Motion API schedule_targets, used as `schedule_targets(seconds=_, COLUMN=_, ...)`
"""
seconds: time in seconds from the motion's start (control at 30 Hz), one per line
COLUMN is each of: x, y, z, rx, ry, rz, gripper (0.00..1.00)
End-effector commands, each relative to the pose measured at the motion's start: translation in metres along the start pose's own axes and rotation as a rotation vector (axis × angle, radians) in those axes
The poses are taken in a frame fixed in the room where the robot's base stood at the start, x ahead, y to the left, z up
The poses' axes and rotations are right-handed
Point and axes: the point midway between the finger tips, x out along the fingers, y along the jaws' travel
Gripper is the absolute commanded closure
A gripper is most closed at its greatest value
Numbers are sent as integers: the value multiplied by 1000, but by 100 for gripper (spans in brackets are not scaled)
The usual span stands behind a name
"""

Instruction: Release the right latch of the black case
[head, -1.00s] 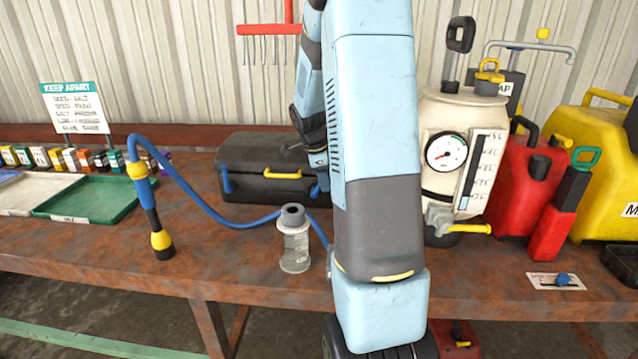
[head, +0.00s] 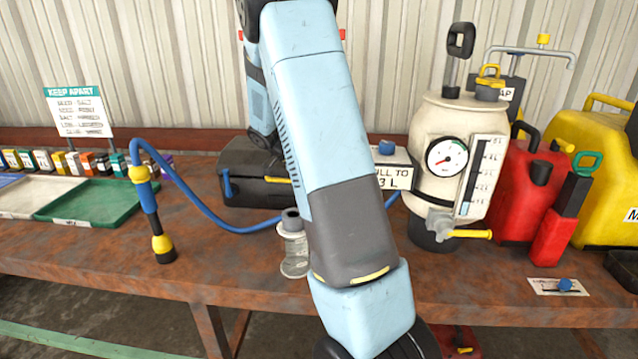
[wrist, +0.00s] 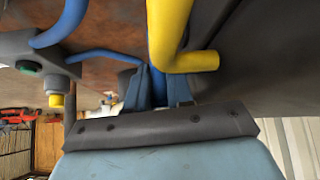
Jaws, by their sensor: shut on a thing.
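The black case (head: 238,198) stands shut on the bench in the head view. Its left blue latch (head: 227,184) shows at the front left, beside the yellow handle (head: 277,180). My arm hides the case's right side in that view. In the wrist view my gripper (wrist: 158,88) is shut on a blue piece, the right latch (wrist: 158,78), small between the fingers. The yellow handle (wrist: 168,35) shows close above the fingers, and the dark case side (wrist: 265,45) fills the upper right.
A spool-like grey can (head: 293,250) stands in front of the case, with a blue hose (head: 205,215) behind it. The cream tank (head: 455,130) with gauge and yellow tap stands to the right, near a white sign (head: 396,180). Red and yellow cans stand farther right.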

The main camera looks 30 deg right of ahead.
Motion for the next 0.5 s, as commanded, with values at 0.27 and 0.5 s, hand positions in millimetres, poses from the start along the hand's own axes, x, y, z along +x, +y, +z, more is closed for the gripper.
schedule_targets(seconds=0.27, x=-3, y=-1, z=2, rx=-4, ry=27, rz=1, gripper=100)
schedule_targets(seconds=0.5, x=-3, y=-1, z=3, rx=-6, ry=28, rz=1, gripper=100)
